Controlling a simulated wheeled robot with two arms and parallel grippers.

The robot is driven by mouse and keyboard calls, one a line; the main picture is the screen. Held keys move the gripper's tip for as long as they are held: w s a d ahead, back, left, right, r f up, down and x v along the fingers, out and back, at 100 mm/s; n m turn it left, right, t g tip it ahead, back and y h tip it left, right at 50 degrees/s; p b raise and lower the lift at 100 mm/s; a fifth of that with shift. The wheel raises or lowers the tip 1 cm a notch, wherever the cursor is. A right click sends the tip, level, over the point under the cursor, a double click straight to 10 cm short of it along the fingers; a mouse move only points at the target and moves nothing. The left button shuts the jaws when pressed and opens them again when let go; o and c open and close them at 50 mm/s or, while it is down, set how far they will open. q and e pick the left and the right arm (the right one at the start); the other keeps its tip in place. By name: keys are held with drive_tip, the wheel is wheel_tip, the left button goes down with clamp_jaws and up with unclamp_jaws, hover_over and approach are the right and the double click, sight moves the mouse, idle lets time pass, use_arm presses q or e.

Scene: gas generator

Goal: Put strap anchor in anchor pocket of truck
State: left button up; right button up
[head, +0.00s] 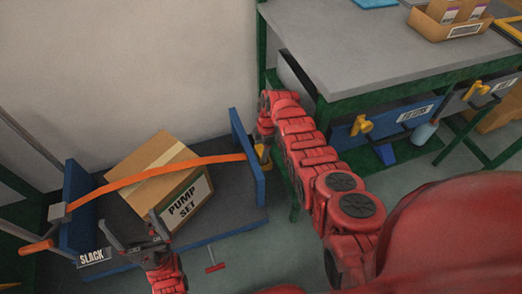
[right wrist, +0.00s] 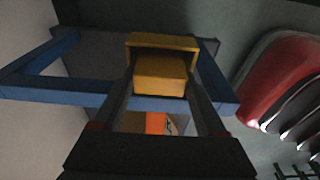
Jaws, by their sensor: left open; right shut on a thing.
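The truck (head: 222,228) is a low dark platform with blue end boards, at the left of the head view. An orange strap (head: 150,173) arches over a box on it. My right gripper (head: 264,142) is beside the right end board, shut on the yellow strap anchor (right wrist: 160,75). In the right wrist view the anchor is between the fingertips, in front of a yellow bracket (right wrist: 160,41) that looks like the anchor pocket, by the blue frame (right wrist: 60,90). I cannot tell how deep the anchor sits. My left gripper (head: 137,238) is open and empty at the truck's front edge.
A tilted cardboard box (head: 150,165) marked PUMP SET rests on the truck. A SLACK label (head: 95,256) and an orange-handled lever (head: 38,246) are at its left end. A grey workbench (head: 380,50) stands behind my right arm. A small red T-shaped piece (head: 214,267) shows in front.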

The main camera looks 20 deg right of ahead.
drive_tip(key=shift+f, duration=0.15)
drive_tip(key=o, duration=1.4)
drive_tip(key=shift+r, duration=0.55)
drive_tip(key=r, duration=0.2)
drive_tip(key=r+p, duration=0.1)
drive_tip(key=r, duration=0.1)
drive_tip(key=d+r, duration=0.1)
drive_tip(key=r, duration=0.1)
drive_tip(key=shift+d+r+p, duration=0.1)
drive_tip(key=shift+r+p, duration=0.2)
drive_tip(key=shift+p, duration=0.1)
